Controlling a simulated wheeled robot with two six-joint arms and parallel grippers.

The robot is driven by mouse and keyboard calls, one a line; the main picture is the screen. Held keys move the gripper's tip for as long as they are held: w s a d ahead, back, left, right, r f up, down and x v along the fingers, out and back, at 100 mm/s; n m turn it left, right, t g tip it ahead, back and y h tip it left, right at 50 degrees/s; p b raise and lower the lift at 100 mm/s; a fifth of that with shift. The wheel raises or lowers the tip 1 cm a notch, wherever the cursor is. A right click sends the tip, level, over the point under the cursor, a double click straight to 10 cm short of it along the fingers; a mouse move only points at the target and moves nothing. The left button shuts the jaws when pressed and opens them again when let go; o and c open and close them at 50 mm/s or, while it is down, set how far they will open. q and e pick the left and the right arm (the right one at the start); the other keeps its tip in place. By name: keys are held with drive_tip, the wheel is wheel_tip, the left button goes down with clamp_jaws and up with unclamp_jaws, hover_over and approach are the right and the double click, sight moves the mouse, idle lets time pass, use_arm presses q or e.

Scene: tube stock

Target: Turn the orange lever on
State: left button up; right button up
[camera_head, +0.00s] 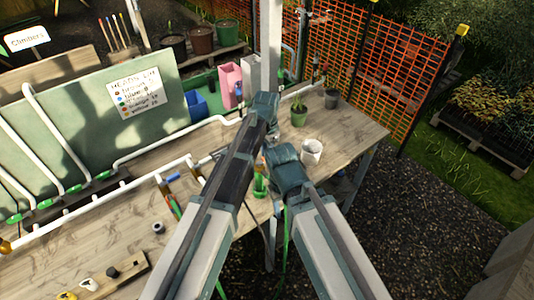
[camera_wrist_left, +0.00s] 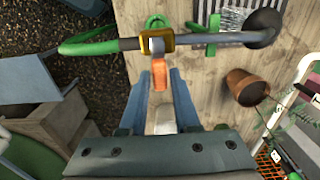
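The orange lever (camera_wrist_left: 160,77) hangs from a brass valve (camera_wrist_left: 157,42) on a grey pipe (camera_wrist_left: 190,41) in the left wrist view. My left gripper (camera_wrist_left: 163,74) is open. Its two blue-grey fingers stand on either side of the lever, with the fingertips just short of the brass valve. I cannot tell whether a finger touches the lever. In the head view both my arms reach over the bench, and their wrists hide the valve and lever. My right gripper's fingers cannot be made out there.
In the wrist view a terracotta pot (camera_wrist_left: 243,88) lies right of the valve, and a green hose (camera_wrist_left: 88,43) runs left. Orange mesh fencing (camera_head: 375,65) stands behind.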

use_arm(q)
drive_tip(key=shift+o, duration=1.3)
drive_tip(key=shift+r, duration=0.15)
wheel_tip(320, 180, up, 14)
drive_tip(key=p, duration=1.3)
drive_tip(key=shift+f+p, duration=0.25)
drive_tip(key=shift+p, duration=0.15)
drive_tip(key=shift+s, duration=0.1)
